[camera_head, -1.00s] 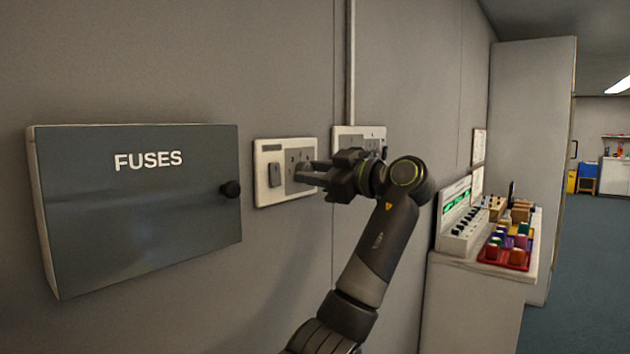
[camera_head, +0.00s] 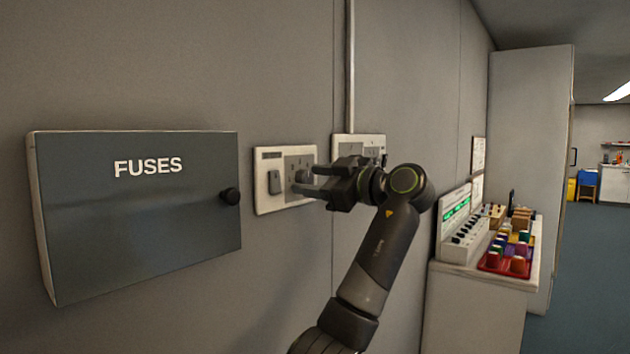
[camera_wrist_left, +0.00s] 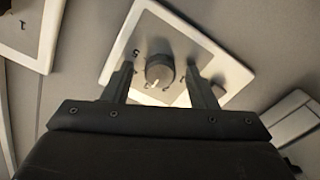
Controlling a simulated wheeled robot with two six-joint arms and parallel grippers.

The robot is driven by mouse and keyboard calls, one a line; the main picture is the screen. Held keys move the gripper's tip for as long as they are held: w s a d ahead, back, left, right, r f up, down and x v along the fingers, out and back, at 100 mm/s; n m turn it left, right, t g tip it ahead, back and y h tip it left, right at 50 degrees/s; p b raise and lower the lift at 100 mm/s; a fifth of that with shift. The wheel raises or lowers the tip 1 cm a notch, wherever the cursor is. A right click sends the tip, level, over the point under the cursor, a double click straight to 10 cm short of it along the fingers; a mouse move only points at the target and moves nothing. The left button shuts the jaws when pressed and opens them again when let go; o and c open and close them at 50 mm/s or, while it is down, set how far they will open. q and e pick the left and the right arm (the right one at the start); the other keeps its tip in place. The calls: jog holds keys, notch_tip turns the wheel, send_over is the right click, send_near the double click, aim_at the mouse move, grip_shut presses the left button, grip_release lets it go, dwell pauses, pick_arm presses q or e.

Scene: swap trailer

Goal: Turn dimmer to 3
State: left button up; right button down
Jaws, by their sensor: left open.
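The dimmer knob (camera_wrist_left: 160,70) is dark and round, with a white mark on its lower side, on a grey plate with a white frame (camera_wrist_left: 115,72). A number that looks like 5 is at its upper left; the other markings are too small or hidden to read. The knob also shows in the head view (camera_head: 302,176), on the wall plate (camera_head: 262,200) right of a rocker switch. My left gripper (camera_head: 306,182) is open in front of it. In the left wrist view its fingers (camera_wrist_left: 162,84) stand on either side of the knob; I cannot tell whether they touch it.
A grey fuse box (camera_head: 130,235) juts from the wall to the left. A second wall plate (camera_head: 345,143) is partly hidden behind my gripper. A counter (camera_head: 475,300) with a control panel (camera_head: 462,225) and a red tray of coloured objects (camera_head: 490,262) stands to the right.

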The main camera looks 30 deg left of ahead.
pick_arm(q)
jog(key=shift+d, duration=0.1)
pick_arm(e)
jog(key=shift+s+d, duration=0.1)
jog(key=shift+d, duration=0.15)
pick_arm(q)
jog(key=s+d+b, duration=0.1)
jog(key=d, duration=1.6)
jog(key=shift+s+b, duration=0.2)
jog(key=shift+b, duration=0.2)
pick_arm(e)
jog(key=shift+w+a+f, duration=0.1)
jog(key=shift+w+f, duration=0.35)
jog(key=shift+f, duration=0.05)
